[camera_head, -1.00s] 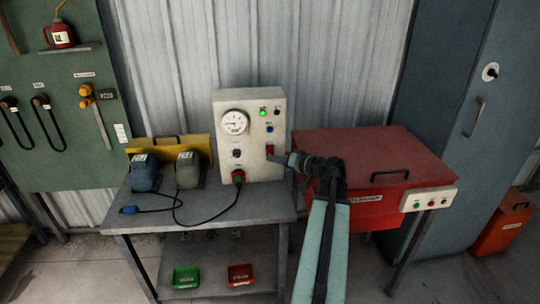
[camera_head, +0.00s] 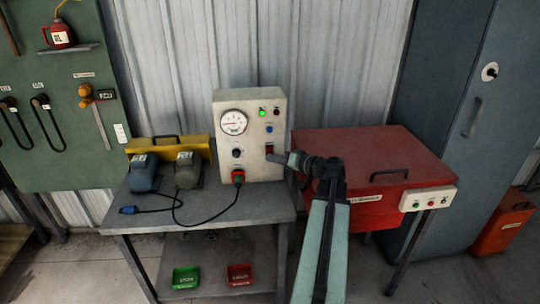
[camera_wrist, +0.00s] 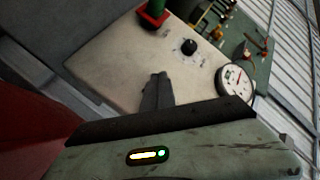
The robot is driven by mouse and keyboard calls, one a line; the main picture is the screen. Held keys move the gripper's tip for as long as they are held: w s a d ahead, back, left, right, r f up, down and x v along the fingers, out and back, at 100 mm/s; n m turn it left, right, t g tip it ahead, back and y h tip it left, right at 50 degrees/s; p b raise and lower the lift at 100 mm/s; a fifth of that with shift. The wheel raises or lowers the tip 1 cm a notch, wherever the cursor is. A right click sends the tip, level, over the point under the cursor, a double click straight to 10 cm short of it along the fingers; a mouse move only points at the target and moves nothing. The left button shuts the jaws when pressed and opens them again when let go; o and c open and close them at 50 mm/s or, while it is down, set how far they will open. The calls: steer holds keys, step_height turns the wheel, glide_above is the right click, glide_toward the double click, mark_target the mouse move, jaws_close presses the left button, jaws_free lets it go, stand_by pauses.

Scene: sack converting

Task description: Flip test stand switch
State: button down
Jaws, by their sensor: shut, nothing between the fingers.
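The test stand (camera_head: 222,160) is a cream box standing on the grey bench. Its face carries a round gauge (camera_head: 234,122), a lit green lamp (camera_head: 262,113), a blue button, a black knob (camera_head: 237,153) and a red switch (camera_head: 269,148) at the lower right. My gripper (camera_head: 270,158) is shut and empty, its tip at the lower edge of the red switch; I cannot tell whether it touches. In the wrist view the shut fingers (camera_wrist: 157,80) lie in front of the cream panel (camera_wrist: 118,72), and the switch is hidden there.
A red plug (camera_head: 238,177) with a black cable sits low on the panel. Two motors (camera_head: 187,169) stand left of the box. A red lidded chest (camera_head: 360,150) stands close on the right, beside my arm. Green and red bins (camera_head: 186,278) lie on the lower shelf.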

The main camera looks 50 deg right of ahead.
steer(key=shift+w, duration=0.1)
stand_by(0.3)
steer(key=shift+w+d, duration=0.45)
stand_by(0.6)
steer(key=shift+s+a, duration=0.45)
steer(key=shift+s, duration=0.1)
stand_by(0.3)
steer(key=s+a, duration=0.3)
steer(key=shift+s+a+r+p, duration=0.1)
steer(key=shift+s+r+p, duration=0.2)
steer(key=shift+s+r, duration=0.1)
stand_by(0.4)
